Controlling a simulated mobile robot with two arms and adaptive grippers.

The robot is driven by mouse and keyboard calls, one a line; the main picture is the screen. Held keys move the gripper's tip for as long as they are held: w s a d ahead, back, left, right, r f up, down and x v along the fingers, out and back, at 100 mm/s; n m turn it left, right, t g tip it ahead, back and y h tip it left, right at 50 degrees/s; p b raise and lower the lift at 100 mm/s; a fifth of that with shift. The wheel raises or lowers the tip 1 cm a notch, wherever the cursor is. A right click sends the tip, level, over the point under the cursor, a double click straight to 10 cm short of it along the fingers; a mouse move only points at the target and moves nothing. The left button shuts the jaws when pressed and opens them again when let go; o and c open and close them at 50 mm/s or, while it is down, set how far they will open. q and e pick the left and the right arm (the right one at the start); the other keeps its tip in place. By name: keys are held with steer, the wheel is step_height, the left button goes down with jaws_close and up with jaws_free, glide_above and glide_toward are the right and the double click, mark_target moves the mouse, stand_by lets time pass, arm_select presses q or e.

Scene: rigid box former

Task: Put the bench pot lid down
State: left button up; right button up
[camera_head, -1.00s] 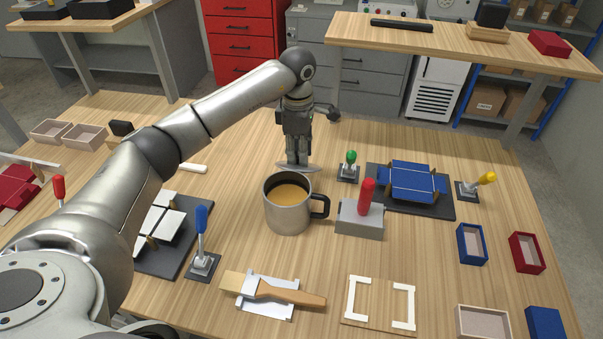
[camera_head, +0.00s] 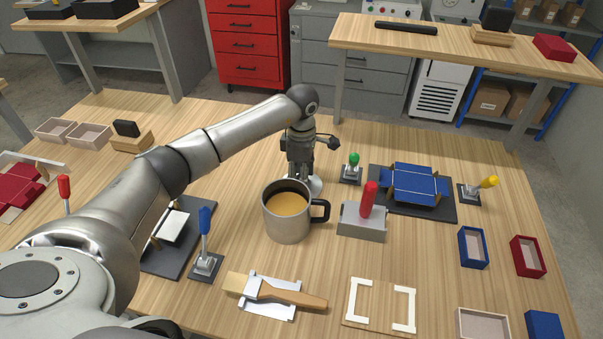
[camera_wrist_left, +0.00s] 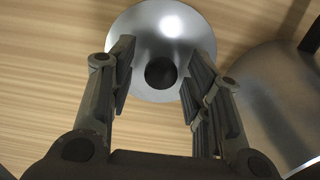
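The pot lid (camera_wrist_left: 160,24) is a shiny silver disc with a dark round knob (camera_wrist_left: 161,73). In the head view the lid (camera_head: 316,187) shows just behind the pot, seemingly flat on the bench and partly hidden by the pot and gripper. My left gripper (camera_head: 304,178) points down over the lid. In the left wrist view its fingers stand apart on either side of the knob, with gaps showing, so it is open. The silver pot (camera_head: 287,222) stands uncovered, with brown contents and a black handle at right. My right gripper is not in view.
A grey block with a red handle (camera_head: 362,221) stands right of the pot. A green-knobbed clamp (camera_head: 352,170) and a blue box blank on a dark plate (camera_head: 415,185) are behind it. Bare bench lies behind the lid.

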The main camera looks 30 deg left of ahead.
arm_select(q)
steer(key=shift+s+r, duration=0.15)
steer(key=shift+r, duration=0.3)
step_height(320, 180, up, 12)
steer(key=b, duration=0.3)
steer(key=shift+f, duration=0.25)
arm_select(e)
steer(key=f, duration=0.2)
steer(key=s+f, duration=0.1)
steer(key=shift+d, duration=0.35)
